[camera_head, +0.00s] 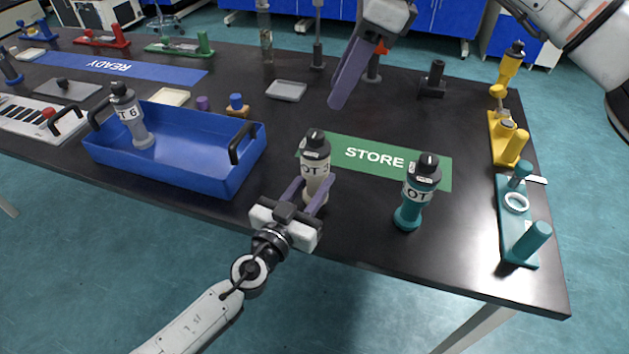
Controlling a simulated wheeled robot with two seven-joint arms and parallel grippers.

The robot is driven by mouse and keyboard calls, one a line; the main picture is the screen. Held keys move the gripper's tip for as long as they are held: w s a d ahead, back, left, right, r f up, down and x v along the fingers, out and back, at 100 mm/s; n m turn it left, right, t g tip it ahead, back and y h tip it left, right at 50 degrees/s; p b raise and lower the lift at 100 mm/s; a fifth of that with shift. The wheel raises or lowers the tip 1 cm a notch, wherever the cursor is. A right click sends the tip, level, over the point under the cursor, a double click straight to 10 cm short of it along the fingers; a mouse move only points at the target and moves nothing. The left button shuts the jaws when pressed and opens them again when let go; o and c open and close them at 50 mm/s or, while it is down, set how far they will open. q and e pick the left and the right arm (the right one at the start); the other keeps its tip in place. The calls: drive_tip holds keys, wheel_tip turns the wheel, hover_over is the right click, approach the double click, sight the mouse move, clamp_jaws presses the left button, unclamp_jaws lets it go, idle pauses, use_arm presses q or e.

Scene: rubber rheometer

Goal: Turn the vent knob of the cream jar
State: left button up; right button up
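The cream jar (315,168) stands upright at the near left edge of the green STORE mat (376,156). Its black vent knob (314,138) is on top and bears a pale mark; a label with dark lettering is on its body. My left gripper (307,193) reaches in from the front, with its purple fingers on both sides of the jar's lower body, seemingly closed on it. My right gripper (341,92) hangs above and behind the jar, apart from the knob. Its fingers overlap in this view, so its opening is hidden.
A teal jar (416,190) stands close right of the cream jar. A blue tray (190,176) holding a grey jar (131,115) is at left. Teal (517,232) and yellow (506,140) fixtures line the right edge. Small posts and a grey dish (286,91) stand behind.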

use_arm(q)
drive_tip(key=c, duration=0.5)
use_arm(e)
drive_tip(key=shift+o, duration=0.6)
use_arm(q)
drive_tip(key=shift+c, duration=0.2)
use_arm(e)
drive_tip(key=shift+o, duration=1.2)
drive_tip(key=shift+a+f, duration=0.15)
drive_tip(key=s+a+f+n+t+y, duration=0.1)
drive_tip(key=s+a+f+y, duration=0.1)
drive_tip(key=a+y, duration=0.45)
drive_tip(key=s+a+f+n+t+y, duration=0.1)
drive_tip(key=s+a+f+y, duration=0.15)
drive_tip(key=a+y, duration=0.35)
drive_tip(key=m+t+h, duration=0.8)
drive_tip(key=m+t, duration=0.5)
approach(312, 132)
drive_tip(key=w, duration=0.1)
drive_tip(key=shift+w+a+f, duration=0.45)
drive_tip(key=shift+w+a, duration=0.05)
drive_tip(key=shift+w, duration=0.1)
drive_tip(key=x, duration=1.1)
drive_tip(key=shift+d+r, duration=0.1)
drive_tip(key=shift+d, duration=0.05)
